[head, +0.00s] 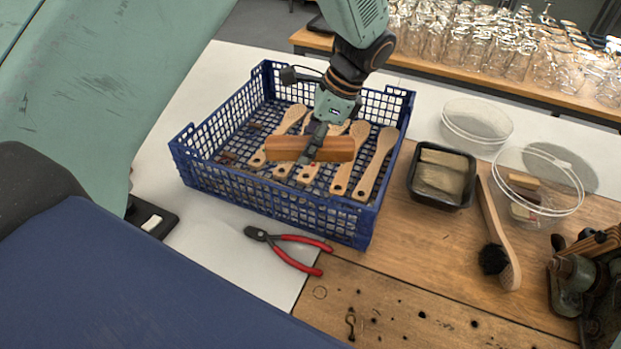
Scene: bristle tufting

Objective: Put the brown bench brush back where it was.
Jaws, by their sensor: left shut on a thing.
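My left gripper (312,150) reaches down from the top and is shut on the brown bench brush (281,148). The brush is a reddish-brown wooden bar, held crosswise at its middle. It is over the blue crate (205,172) and covers part of the wooden handles inside. Its bristles do not show clearly, and I cannot tell whether it touches the handles. My right gripper is not in view.
Several pale wooden brush handles (376,162) lie in the crate. Red-handled pliers (297,262) lie in front. To the right are a black tray (441,176), a black-bristled brush (497,225), clear round dishes (477,122) and a metal fixture (583,275). The front wood is mostly clear.

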